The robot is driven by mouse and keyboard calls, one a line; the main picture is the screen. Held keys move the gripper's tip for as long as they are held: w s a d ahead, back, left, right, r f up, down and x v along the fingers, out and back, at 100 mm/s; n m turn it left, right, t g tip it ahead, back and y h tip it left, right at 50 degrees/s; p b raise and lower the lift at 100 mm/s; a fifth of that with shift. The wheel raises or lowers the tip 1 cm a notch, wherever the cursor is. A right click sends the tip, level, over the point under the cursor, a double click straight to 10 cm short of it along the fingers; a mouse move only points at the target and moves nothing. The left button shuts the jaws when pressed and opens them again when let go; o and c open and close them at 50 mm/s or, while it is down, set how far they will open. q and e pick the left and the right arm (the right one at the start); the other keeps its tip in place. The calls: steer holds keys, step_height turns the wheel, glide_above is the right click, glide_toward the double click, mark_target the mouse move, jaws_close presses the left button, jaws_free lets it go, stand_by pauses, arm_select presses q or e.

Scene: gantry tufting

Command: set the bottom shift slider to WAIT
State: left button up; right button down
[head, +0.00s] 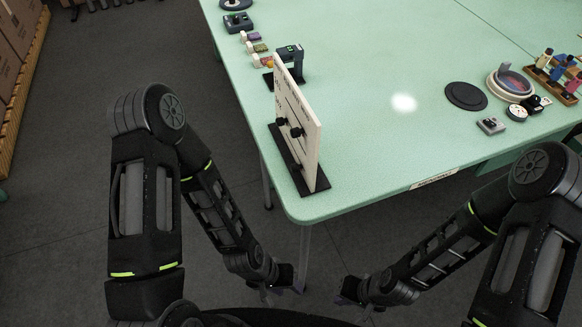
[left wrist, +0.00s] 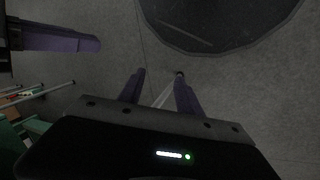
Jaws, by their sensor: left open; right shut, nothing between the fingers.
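The white slider board (head: 308,127) stands upright in a black base (head: 315,187) near the table's left front corner, seen at a steep angle. Several black slider knobs show on its left-facing side, one of them a lower knob (head: 296,132). The lettering is too small to read, so I cannot tell which setting the bottom slider is at. My left gripper (head: 283,290) is low in front of the table, below the board; in the left wrist view its fingers (left wrist: 160,90) are apart with nothing between them. My right gripper (head: 352,296) is shut and empty, low to the right of the left one.
The pale green table (head: 380,60) has free room right of the board. A dark disc (head: 466,96), a round tray (head: 509,84), a small grey device (head: 490,125) and a wooden rack (head: 556,82) stand at the right. A dark device (head: 290,62) stands behind the board.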

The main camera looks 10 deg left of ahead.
arm_select(q)
steer(key=w+a+f+n+t+b, duration=0.1)
steer(key=w+a+f+n+b, duration=0.15)
steer(key=a+n, duration=0.35)
steer(key=w+a+f+n+b, duration=0.1)
steer(key=w+a+n+b, duration=0.25)
steer(key=a, duration=0.45)
steer(key=w+r+n+t+h+b, duration=0.1)
steer(key=w+r+n+t+h, duration=0.1)
steer(key=r, duration=0.7)
steer(key=w+d+r+n+t+h+b, duration=0.1)
steer(key=w+r+n+t+h, duration=0.2)
steer(key=w+r+n+h, duration=0.2)
steer(key=w+d+r+n+t+h+b, duration=0.1)
steer(key=w+r+n+t+h, duration=0.1)
steer(key=r+n, duration=0.5)
step_height(320, 180, up, 7)
steer(key=shift+w+d+f+h, duration=0.15)
steer(key=shift+w+h, duration=0.5)
steer(key=shift+h, duration=0.55)
steer(key=shift+n, duration=0.25)
